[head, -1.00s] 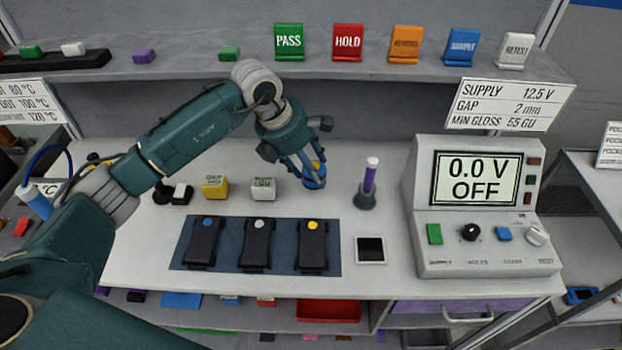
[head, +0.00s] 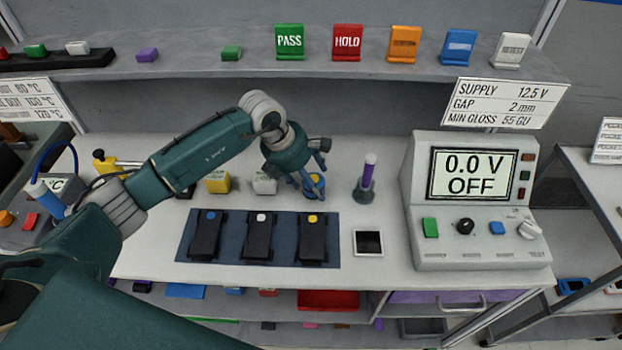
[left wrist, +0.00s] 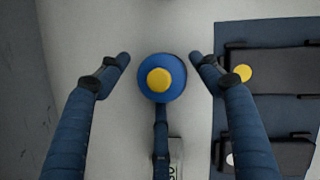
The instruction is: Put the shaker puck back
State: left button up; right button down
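A round blue puck with a yellow top (head: 315,190), which looks like the shaker puck, sits upright on the bench behind the dark blue mat. It also shows in the left wrist view (left wrist: 161,78), centred between the fingers. My left gripper (head: 311,180) is open over and around it. In the left wrist view my left gripper (left wrist: 160,62) has two fingers spread to either side with clear gaps to the puck. A third finger comes from below, its tip close to the puck's edge; I cannot tell if it touches. My right gripper is not in view.
The mat (head: 228,249) holds three black devices with coloured dots. Yellow (head: 217,182) and white (head: 264,183) blocks are left. A white-rimmed black square (head: 368,254) and the supply unit (head: 418,190) lie right.

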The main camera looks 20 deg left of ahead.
pick_arm(q)
jog(key=shift+r, duration=0.15)
jog(key=shift+a+r, duration=0.15)
jog(key=shift+r, duration=0.1)
jog(key=b+v, duration=0.3)
jog(key=v, duration=0.8)
jog(key=shift+b, duration=0.35)
jog(key=shift+s, duration=0.2)
